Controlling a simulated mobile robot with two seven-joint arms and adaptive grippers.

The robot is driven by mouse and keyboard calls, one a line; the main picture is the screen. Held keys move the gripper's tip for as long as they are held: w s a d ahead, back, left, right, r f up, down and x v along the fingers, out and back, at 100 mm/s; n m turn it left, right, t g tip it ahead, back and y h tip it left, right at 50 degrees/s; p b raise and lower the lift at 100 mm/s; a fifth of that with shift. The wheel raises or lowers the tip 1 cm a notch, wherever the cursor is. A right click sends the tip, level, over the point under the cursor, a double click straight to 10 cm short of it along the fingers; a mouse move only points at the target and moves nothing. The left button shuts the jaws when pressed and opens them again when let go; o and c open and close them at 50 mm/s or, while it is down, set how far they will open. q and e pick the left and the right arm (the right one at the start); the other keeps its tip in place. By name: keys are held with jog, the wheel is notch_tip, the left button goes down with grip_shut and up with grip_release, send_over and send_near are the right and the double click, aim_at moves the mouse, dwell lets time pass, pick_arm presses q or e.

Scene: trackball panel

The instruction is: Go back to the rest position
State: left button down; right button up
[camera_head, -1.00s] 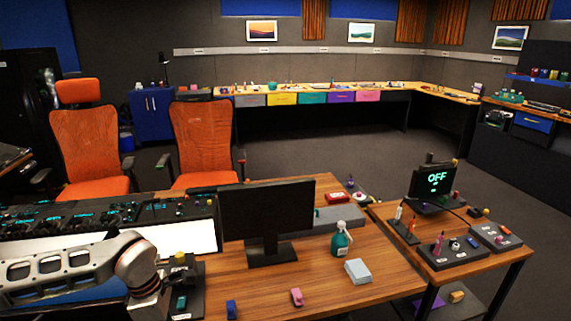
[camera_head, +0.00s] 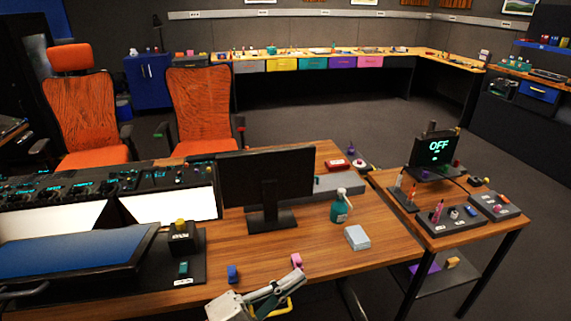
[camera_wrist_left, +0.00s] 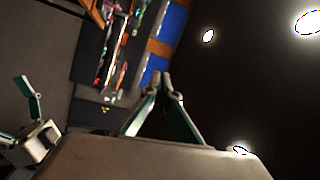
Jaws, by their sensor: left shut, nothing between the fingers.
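The dark panel (camera_head: 190,262) with a yellow ball (camera_head: 180,225) and a green piece (camera_head: 183,268) stands clear of the left gripper.
A side table (camera_head: 480,240) with a screen reading OFF stands right. Orange chairs (camera_head: 202,107) stand behind. Open floor lies beyond.

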pick_arm(q)
jog(key=w+a+f+n+t+y, duration=0.2)
jog(key=a+f+n+t+y, duration=0.2)
jog(key=a+f+n+y, duration=0.45)
jog(key=s+a+f+n+g+y, duration=0.2)
jog(key=s+a+f+n, duration=0.4)
jog(key=f, duration=0.3)
jog(key=s+a+f+n+g+y, duration=0.2)
jog(key=s+a+f+n+y, duration=0.2)
jog(key=f, duration=0.6)
jog(key=s+a+n, duration=0.2)
jog(key=a+n, duration=0.1)
jog(key=n, duration=0.1)
jog(key=shift+s, duration=0.1)
